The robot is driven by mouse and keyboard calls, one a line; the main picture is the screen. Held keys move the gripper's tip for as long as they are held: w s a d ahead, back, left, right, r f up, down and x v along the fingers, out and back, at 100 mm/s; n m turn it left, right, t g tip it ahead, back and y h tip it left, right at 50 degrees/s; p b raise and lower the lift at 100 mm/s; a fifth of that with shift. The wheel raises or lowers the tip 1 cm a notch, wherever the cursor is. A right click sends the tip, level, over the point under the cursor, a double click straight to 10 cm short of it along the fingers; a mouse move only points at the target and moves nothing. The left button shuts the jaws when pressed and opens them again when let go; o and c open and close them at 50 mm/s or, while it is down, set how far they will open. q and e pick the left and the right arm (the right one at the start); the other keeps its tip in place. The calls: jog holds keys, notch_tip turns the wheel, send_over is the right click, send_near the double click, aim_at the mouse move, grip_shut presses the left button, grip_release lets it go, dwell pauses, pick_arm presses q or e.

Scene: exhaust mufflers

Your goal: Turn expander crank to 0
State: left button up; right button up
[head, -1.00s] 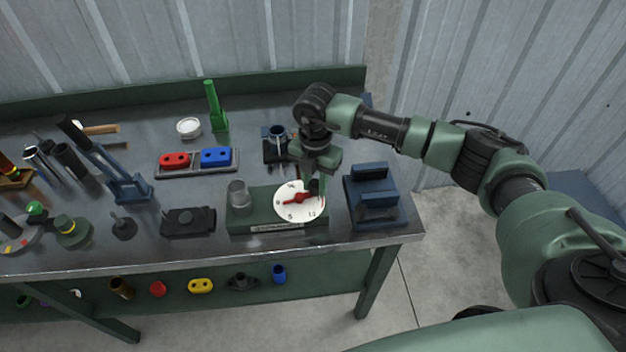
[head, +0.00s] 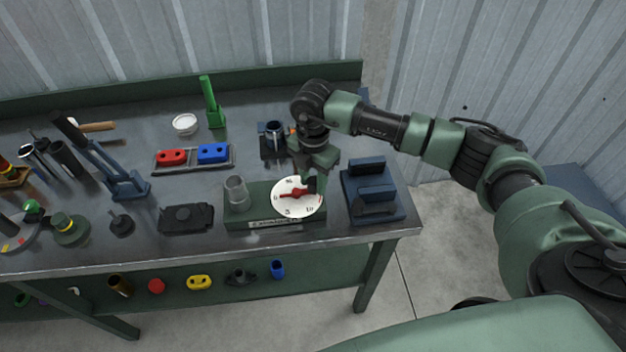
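The expander is a green block (head: 250,211) at the front right of the bench, with a metal cylinder (head: 236,192) on its left end. A white round dial (head: 298,207) with dark numbers lies on its right part. A red pointer crank (head: 291,194) sits on the dial, with a dark knob at its right end. My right gripper (head: 313,184) reaches down from above at that knob. Its fingers are small and partly hidden, so whether they are closed on the knob cannot be made out. My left gripper is out of view.
A blue block fixture (head: 372,200) stands just right of the expander. A dark flat part (head: 186,218) lies to its left. Behind are a tray with red and blue pieces (head: 194,158), a white bowl (head: 185,124) and a green upright tool (head: 212,104). The bench front edge is close.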

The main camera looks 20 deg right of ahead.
aim_at(314, 180)
jog(key=shift+o, duration=0.6)
notch_tip(314, 180, up, 7)
jog(key=shift+f+b, duration=0.2)
jog(key=shift+b, duration=0.95)
jog(key=shift+r, duration=0.6)
